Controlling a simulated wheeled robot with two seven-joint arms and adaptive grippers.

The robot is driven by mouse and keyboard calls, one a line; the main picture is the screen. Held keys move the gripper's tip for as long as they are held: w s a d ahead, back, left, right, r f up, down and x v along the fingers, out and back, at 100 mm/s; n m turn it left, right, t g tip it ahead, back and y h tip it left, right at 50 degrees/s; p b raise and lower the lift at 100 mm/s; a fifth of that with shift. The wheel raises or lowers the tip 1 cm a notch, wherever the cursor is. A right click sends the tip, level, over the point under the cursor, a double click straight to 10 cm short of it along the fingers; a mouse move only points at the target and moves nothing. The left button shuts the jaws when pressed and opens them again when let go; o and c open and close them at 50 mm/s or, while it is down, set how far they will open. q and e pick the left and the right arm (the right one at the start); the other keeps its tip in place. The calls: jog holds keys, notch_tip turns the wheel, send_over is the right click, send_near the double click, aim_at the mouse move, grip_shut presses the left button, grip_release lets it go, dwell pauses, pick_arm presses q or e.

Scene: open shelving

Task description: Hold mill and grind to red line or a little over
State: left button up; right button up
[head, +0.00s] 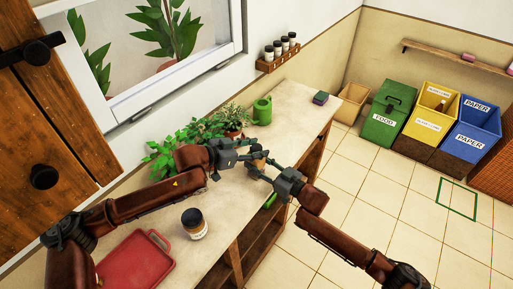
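A small brown mill (258,155) is above the counter, largely hidden between my two grippers. My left gripper (254,154) reaches it from the left, and its fingers appear closed around the upper part. My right gripper (262,169) comes from the lower right, with its fingers at the mill's lower part. Whether they press on it is too small to tell. I cannot make out a red line.
A red tray (137,262) lies at the counter's near end. Leafy plants (190,138) and a green watering can (262,111) stand along the wall. Several spice jars (281,47) sit on a wall rack. The far counter is mostly clear, with a small sponge-like block (321,98).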

pick_arm(q)
jog(key=shift+o, duration=0.6)
jog(key=shift+r, duration=0.15)
jog(key=v, duration=1.2)
jog(key=shift+d, duration=0.1)
jog(key=x, duration=1.2)
jog(key=shift+c, duration=0.6)
jog(key=c, duration=1.1)
jog(key=shift+o, duration=0.2)
